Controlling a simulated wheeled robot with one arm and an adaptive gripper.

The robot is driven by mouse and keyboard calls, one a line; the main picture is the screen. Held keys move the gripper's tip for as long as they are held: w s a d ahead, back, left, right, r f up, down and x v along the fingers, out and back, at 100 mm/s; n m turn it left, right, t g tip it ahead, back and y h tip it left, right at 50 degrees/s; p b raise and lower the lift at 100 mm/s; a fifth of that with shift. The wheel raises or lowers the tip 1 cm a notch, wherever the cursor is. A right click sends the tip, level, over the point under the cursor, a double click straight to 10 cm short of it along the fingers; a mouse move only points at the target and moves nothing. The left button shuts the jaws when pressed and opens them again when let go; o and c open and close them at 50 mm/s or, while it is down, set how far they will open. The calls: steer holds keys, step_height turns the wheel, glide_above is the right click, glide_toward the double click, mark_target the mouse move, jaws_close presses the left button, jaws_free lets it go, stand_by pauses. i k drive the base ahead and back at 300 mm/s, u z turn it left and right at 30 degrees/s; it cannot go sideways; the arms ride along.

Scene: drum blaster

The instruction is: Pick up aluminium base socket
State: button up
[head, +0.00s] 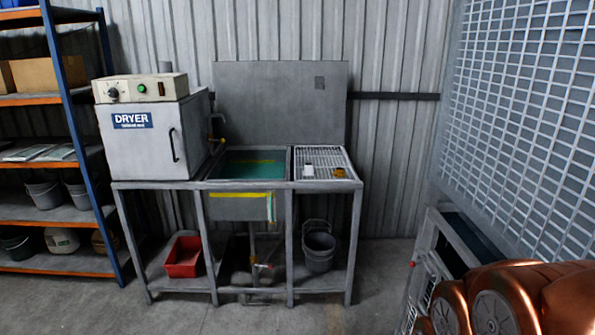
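On the wire draining rack (322,155) to the right of the sink lie two small objects. One is a small pale, whitish-silver piece (308,169) at the rack's front left. It may be the aluminium base socket, but it is too small to be certain. The other is a small yellow-gold piece (338,172) to its right, near the rack's front edge. The two stand apart. My gripper is not in view.
A bench holds a white dryer (150,137) at left and a sink (250,167) in the middle. A red bin (184,257) and a grey bucket (319,248) sit below. Shelves (72,158) stand at left, a mesh panel (530,110) at right. The floor in front (375,280) is clear.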

mark_target(307, 170)
steer(key=u, duration=0.05)
steer(key=i, duration=1.7)
steer(key=u, duration=0.4)
steer(key=i, duration=1.05)
steer(key=u, duration=0.25)
